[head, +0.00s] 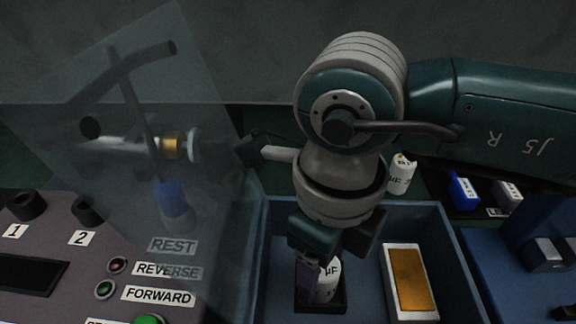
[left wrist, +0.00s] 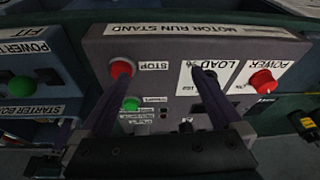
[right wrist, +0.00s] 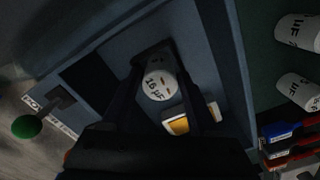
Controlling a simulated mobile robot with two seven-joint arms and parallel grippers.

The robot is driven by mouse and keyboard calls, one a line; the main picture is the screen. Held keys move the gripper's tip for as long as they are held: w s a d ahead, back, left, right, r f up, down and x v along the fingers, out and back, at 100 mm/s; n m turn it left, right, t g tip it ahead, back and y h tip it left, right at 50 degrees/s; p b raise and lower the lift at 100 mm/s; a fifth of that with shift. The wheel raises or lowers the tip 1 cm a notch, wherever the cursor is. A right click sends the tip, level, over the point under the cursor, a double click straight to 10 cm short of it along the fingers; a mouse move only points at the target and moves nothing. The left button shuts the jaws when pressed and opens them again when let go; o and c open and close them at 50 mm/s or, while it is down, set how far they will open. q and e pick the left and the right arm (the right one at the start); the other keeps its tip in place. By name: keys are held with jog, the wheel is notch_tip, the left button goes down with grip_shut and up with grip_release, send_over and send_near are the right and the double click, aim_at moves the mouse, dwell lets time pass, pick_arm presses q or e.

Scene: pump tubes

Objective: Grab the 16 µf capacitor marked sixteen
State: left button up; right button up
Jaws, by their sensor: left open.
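The white capacitor (right wrist: 158,85) marked 16 µF stands upright in a black square holder in the blue tray; its top shows in the right wrist view. In the head view the capacitor (head: 328,279) is partly hidden behind my right gripper (head: 308,268). The fingers of my right gripper (right wrist: 159,80) reach down on both sides of the capacitor. I cannot tell whether they press on it. My left gripper (left wrist: 162,78) is open and empty in front of the motor run stand (left wrist: 190,50); it does not show in the head view.
A white box with a yellow top (head: 410,280) lies in the tray (head: 440,225) close to the right gripper. Another white capacitor (head: 402,175) stands behind the tray, and two (right wrist: 297,32) show in the right wrist view. A clear panel (head: 170,110) stands left.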

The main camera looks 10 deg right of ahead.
grip_shut()
dwell(0.4)
